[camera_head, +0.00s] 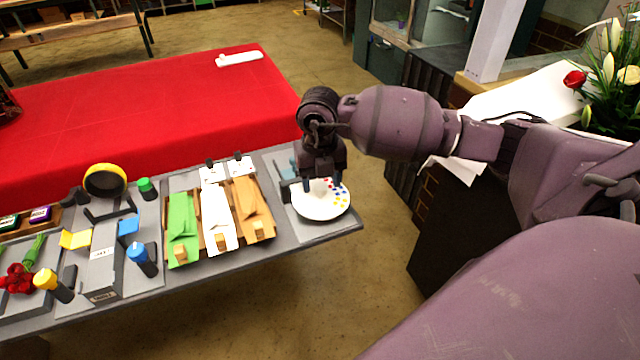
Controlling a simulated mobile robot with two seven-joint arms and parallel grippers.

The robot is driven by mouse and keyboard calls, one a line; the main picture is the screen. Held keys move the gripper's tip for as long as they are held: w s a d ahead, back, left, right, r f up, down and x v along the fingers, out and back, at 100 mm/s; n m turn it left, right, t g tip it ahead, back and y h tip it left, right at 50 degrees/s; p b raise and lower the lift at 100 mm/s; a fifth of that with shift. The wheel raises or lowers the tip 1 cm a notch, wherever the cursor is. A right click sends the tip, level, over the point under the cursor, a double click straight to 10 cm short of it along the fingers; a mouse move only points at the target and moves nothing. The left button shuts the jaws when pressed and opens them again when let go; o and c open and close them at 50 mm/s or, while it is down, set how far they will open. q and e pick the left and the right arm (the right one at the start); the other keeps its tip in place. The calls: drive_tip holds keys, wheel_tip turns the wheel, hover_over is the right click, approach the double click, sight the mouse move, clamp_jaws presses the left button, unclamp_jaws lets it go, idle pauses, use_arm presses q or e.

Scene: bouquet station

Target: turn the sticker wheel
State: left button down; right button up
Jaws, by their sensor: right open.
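The sticker wheel (322,209) is a white disc with small coloured dots near its rim, at the right end of the grey table. My right gripper (322,186) points down over the disc, with its fingers apart near the wheel's far side. The gripper hides part of the disc, and I cannot tell whether the fingers touch it. My left gripper is not in view.
Green, white and orange wrapping sheets (218,214) lie in a wooden rack left of the wheel. Farther left are a grey box (105,262), a yellow ring (105,180), coloured-capped bottles and red flowers (17,279). A red-covered table (150,110) stands behind.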

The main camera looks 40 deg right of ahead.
drive_tip(key=shift+f, duration=0.75)
drive_tip(key=shift+c, duration=0.2)
drive_tip(key=c, duration=0.9)
